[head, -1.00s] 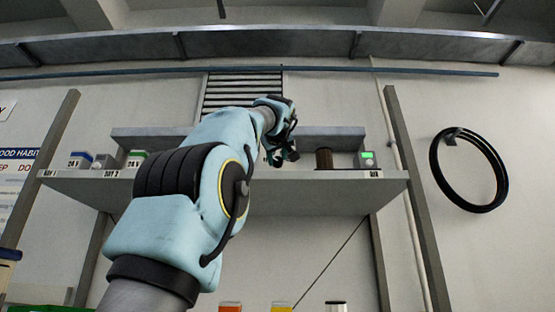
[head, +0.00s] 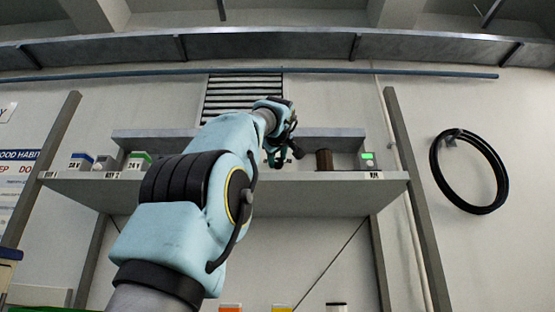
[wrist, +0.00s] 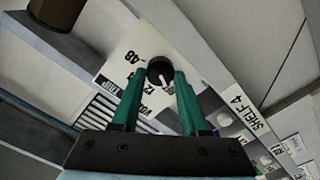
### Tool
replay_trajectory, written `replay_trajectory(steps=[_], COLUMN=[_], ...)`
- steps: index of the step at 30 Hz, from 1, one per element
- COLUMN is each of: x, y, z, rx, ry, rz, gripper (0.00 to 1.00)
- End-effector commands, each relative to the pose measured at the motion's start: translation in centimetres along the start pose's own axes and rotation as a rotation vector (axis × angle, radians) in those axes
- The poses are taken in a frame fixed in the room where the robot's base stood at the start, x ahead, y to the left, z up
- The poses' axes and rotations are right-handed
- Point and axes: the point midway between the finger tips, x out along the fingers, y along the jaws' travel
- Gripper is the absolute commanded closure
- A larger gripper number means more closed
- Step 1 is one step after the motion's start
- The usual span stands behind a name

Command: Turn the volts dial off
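In the wrist view a black round dial (wrist: 160,71) with a white pointer line sits on a white panel (wrist: 118,62) printed with black numbers, "48" among them. The pointer slants toward the lower right of the picture; the print by its end is partly hidden. My gripper (wrist: 160,73) has its two teal fingers apart, one on each side of the dial, with the dial between the tips. I cannot tell whether they touch it. In the head view my gripper (head: 287,152) is small and dark above the shelf, and the dial is hidden behind my arm.
The grey shelf (head: 300,190) carries a brown cylinder (head: 324,159) and a device with a green display (head: 368,161) at right. Several small boxes, one green-striped (head: 139,161), stand at left. A black hose ring (head: 468,172) hangs on the right wall.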

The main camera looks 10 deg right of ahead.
Motion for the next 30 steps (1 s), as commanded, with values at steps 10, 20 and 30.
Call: replay_trajectory(steps=[10,20,30], x=[-0.1,-4.4,-9.9], y=[0.0,-0.1,0.0], z=[-0.1,0.3,0.1], rx=[0.000,-0.001,0.000], ry=[0.001,0.001,0.001], rz=[0.001,0.006,0.004], gripper=[0.44,0.44,0.44])
